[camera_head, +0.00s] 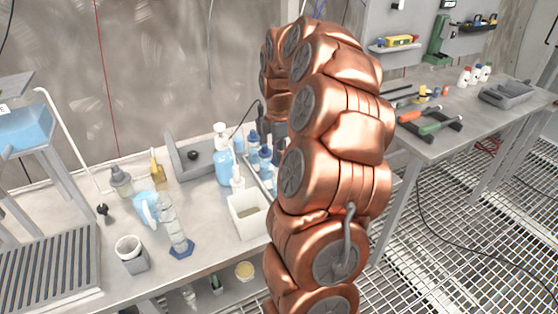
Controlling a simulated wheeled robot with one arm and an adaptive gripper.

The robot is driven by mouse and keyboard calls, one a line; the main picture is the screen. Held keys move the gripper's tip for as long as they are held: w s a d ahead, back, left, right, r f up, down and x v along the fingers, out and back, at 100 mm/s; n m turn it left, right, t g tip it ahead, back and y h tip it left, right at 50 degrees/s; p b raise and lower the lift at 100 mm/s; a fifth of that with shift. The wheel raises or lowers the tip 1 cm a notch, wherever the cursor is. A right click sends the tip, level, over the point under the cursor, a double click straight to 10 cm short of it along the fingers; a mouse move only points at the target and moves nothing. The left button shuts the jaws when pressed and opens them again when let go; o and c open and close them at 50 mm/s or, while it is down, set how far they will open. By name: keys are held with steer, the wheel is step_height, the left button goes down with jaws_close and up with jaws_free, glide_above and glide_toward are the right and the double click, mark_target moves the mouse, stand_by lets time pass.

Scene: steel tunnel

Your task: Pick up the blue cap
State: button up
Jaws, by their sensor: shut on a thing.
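My copper arm rises in the middle of the view and bends over at the top toward the bench. My gripper (266,122) shows only as a small dark part below the arm's far end, mostly hidden behind the arm links. It is shut at a group of small bottles with blue caps (265,153). A blue cap is what it appears to hold, but its fingertips and the grasp are too small and covered to see clearly. Another blue-capped bottle (253,139) stands just left of it.
Around the group are a blue pump bottle (223,168), a white square container (247,216) and a grey bin (190,156). A tool bench (470,110) is at right.

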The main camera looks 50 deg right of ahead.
steer(key=s+a+r+b, duration=0.1)
steer(key=s+a+b, duration=0.2)
steer(key=s, duration=1.2)
steer(key=shift+a+r+b, duration=0.15)
steer(key=shift+a+b, duration=0.25)
steer(key=shift+a, duration=0.6)
